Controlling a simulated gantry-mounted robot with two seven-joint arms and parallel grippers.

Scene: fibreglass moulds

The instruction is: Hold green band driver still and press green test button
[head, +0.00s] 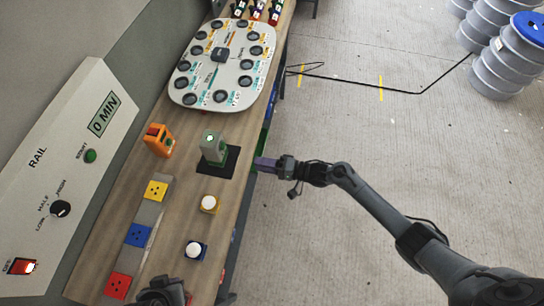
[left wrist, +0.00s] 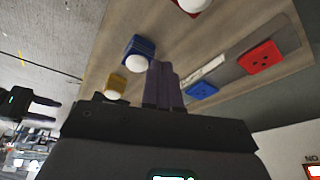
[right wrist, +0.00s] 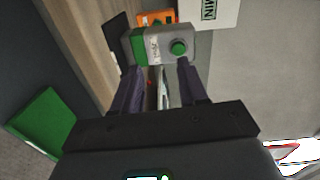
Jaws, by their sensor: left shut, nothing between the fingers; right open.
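The green band driver (head: 214,150) is a grey upright block with a green band and a green button on top. It stands on a black pad (head: 231,161) on the bench. In the right wrist view the driver (right wrist: 155,47) lies just beyond the fingertips, with its round green button (right wrist: 179,48) facing the camera. My right gripper (head: 262,164) is open and empty at the bench's right edge, apart from the driver. My left gripper (left wrist: 162,68) is shut and empty; the head view shows part of it (head: 163,292) at the bottom edge.
An orange device (head: 158,141) stands left of the driver. A yellow-based button (head: 209,204) and a blue-based button (head: 196,249) sit nearer. A strip with yellow, blue and red sockets (head: 138,235) lies left. A panel of round holders (head: 222,64) fills the far bench.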

